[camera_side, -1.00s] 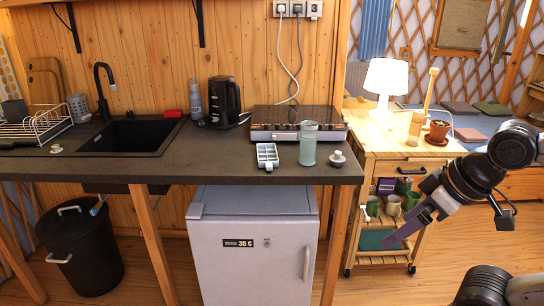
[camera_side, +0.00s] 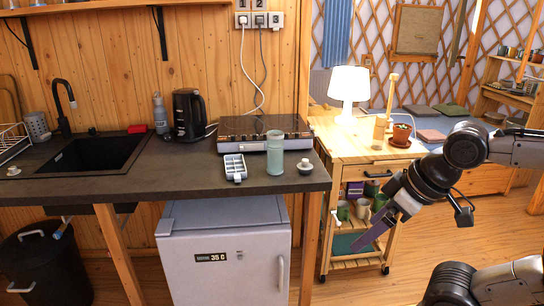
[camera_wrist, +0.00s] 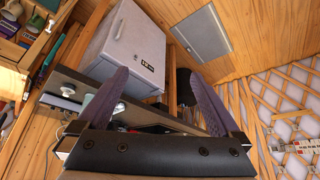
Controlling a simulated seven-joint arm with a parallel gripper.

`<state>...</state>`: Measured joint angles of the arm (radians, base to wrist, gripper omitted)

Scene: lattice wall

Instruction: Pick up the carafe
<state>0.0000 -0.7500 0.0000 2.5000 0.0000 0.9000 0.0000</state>
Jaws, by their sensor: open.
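The carafe is likely the pale green, tall cylinder (camera_side: 275,154) standing upright near the front right of the dark counter in the side view. I cannot pick it out surely in the wrist view. My gripper (camera_side: 362,243) is open and empty, with purple fingers. It hangs low to the right of the counter, in front of the wooden trolley, well apart from the carafe. In the wrist view the two fingers of my gripper (camera_wrist: 158,74) stand wide apart, with nothing held between them.

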